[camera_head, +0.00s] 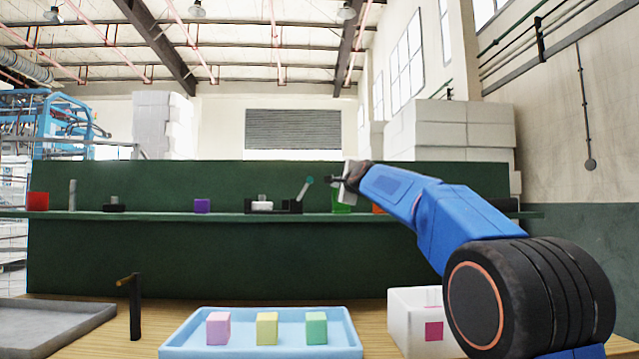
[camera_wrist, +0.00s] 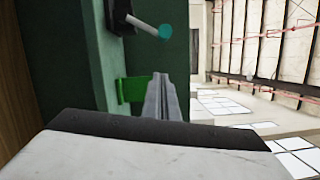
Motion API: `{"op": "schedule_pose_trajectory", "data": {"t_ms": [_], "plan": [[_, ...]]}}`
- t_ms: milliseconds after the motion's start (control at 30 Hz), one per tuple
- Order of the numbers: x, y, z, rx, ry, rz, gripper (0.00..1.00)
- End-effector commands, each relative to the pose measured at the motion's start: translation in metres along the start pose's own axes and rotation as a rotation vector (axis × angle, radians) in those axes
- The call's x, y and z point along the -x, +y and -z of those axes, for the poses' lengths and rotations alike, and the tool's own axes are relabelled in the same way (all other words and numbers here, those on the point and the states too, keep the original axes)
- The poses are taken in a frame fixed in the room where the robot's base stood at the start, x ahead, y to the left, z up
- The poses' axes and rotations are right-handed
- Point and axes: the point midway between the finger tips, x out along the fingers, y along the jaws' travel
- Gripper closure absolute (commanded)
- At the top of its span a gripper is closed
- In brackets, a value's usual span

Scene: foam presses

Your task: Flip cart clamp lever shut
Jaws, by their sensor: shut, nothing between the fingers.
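The clamp lever (camera_head: 305,188) is a grey bar with a teal tip. It stands tilted up to the right at the right end of a black clamp base (camera_head: 290,206) on the green shelf. In the wrist view the lever (camera_wrist: 146,27) and its teal knob (camera_wrist: 165,31) show at the top, and the base (camera_wrist: 122,16) is partly cut off. My gripper (camera_head: 329,180) is right of the teal tip, at about its height. In the wrist view its fingers (camera_wrist: 162,98) are together and empty, apart from the lever in the picture.
A white piece (camera_head: 262,205) sits at the clamp. A green block (camera_head: 342,203) stands behind and below my gripper. A purple cube (camera_head: 202,205) and a red block (camera_head: 37,201) are further left. Below are a blue tray (camera_head: 262,351) with three cubes and a white bin (camera_head: 402,322).

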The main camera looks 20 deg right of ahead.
Motion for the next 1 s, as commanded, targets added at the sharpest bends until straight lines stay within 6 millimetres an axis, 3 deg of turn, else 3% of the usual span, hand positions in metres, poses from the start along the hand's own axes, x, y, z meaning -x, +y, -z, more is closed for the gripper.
{"op": "schedule_pose_trajectory", "data": {"t_ms": [400, 700, 1000], "plan": [[-0.059, 0.001, 0.000, 0.002, 0.000, 0.000, 1.00], [-0.065, 0.000, -0.028, 0.002, -0.001, 0.000, 1.00], [-0.067, 0.000, -0.039, 0.002, 0.000, 0.001, 1.00]]}}
